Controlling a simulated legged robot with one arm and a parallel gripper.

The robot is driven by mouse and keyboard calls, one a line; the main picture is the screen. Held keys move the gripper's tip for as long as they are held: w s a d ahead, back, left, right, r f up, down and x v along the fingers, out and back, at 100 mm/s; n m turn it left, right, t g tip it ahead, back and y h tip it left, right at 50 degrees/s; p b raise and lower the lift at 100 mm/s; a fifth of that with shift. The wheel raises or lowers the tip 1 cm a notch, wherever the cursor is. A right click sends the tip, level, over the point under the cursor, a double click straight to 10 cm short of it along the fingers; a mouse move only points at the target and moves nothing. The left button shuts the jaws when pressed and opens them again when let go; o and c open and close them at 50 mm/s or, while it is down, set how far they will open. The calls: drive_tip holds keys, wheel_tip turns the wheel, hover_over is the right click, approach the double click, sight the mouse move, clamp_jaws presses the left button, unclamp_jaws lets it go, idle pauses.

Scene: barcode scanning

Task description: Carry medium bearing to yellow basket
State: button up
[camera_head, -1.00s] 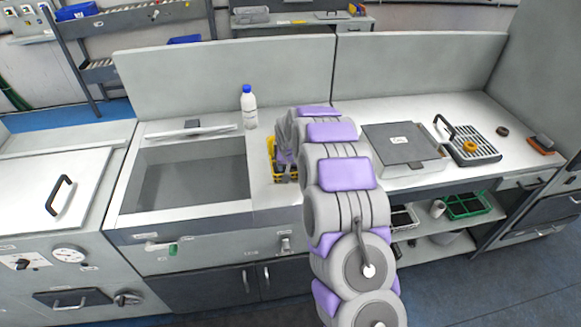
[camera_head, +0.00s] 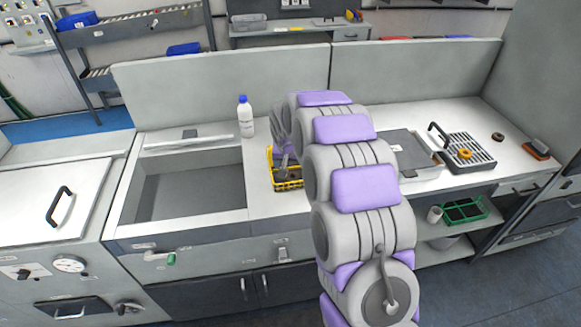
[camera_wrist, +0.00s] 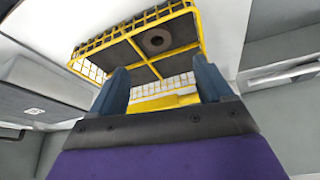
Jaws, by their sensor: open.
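The yellow basket (camera_head: 288,185) stands on the counter right of the sink. In the wrist view, the basket (camera_wrist: 199,38) has yellow wire walls and a dark floor. A dark grey ring-shaped bearing (camera_wrist: 158,41) lies in it, near its far side. My gripper (camera_wrist: 162,78) is open, with nothing between its two dark fingers, and points toward the basket. In the head view, my gripper (camera_head: 284,158) is over the basket and partly hidden by my arm. An orange ring (camera_head: 465,154) and a small dark ring (camera_head: 498,137) lie farther right.
A white bottle with a blue cap (camera_head: 245,117) stands behind the basket. The sink (camera_head: 190,188) is to the left. A grey box (camera_head: 412,152), a slotted tray (camera_head: 470,152) and an orange-brown block (camera_head: 537,148) are to the right. A panel wall (camera_head: 225,90) closes the back.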

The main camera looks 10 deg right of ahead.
drive_tip(key=s+r+g, duration=0.1)
drive_tip(key=s+r, duration=0.2)
drive_tip(key=s, duration=0.4)
drive_tip(key=s+d+r+n+g, duration=0.1)
drive_tip(key=s+r, duration=0.2)
drive_tip(key=s, duration=0.4)
drive_tip(key=s+r+g, duration=0.1)
drive_tip(key=s+r, duration=0.2)
drive_tip(key=s, duration=0.4)
drive_tip(key=s+r+n+g+y, duration=0.1)
drive_tip(key=s+r+g, duration=0.1)
drive_tip(key=s, duration=2.5)
drive_tip(key=shift+s+a+n+g, duration=0.25)
drive_tip(key=shift+s+n+g, duration=0.05)
drive_tip(key=shift+g, duration=0.3)
